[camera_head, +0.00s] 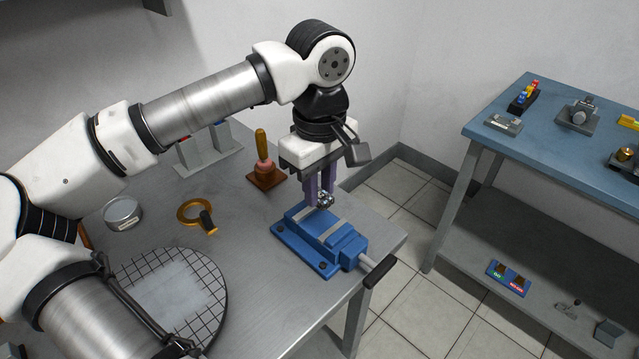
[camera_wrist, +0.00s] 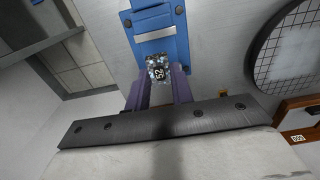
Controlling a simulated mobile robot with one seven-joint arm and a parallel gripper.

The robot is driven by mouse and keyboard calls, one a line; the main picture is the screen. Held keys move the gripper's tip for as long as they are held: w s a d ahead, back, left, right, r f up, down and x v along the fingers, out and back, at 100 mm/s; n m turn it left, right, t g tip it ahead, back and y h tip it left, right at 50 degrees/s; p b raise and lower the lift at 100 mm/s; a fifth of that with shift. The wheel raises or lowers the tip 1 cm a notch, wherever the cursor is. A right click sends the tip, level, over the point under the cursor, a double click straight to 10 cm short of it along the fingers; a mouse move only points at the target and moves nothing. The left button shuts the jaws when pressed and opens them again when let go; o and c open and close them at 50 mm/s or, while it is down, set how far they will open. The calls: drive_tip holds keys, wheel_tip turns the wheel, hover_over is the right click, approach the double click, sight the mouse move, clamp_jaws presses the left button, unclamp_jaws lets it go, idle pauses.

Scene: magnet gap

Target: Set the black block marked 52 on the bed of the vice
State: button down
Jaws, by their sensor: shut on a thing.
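The block (camera_wrist: 158,70) marked 52 is dark with a speckled, shiny surface. My gripper (camera_head: 320,199) has purple fingers shut on it, and in the wrist view the gripper (camera_wrist: 160,82) holds it by its sides with the number facing the camera. In the head view the block (camera_head: 325,199) shows at the fingertips, over the back end of the blue vice (camera_head: 296,242). The vice also shows in the wrist view (camera_wrist: 181,38), just beyond the block. I cannot tell whether the block touches the vice.
The vice's black handle (camera_head: 380,272) sticks out past the table edge. A wooden-handled tool (camera_head: 262,160) on a brown base stands behind left.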

sight(319, 223)
drive_tip(key=shift+f+b, duration=2.05)
drive_tip(key=shift+f, duration=0.5)
drive_tip(key=shift+f, duration=0.2)
drive_tip(key=c, duration=1.1)
unclamp_jaws()
drive_tip(key=shift+c, duration=0.2)
drive_tip(key=shift+c, duration=0.5)
drive_tip(key=c, duration=0.4)
drive_tip(key=shift+r, duration=0.15)
drive_tip(key=shift+r+p, duration=1.2)
drive_tip(key=shift+r, duration=0.95)
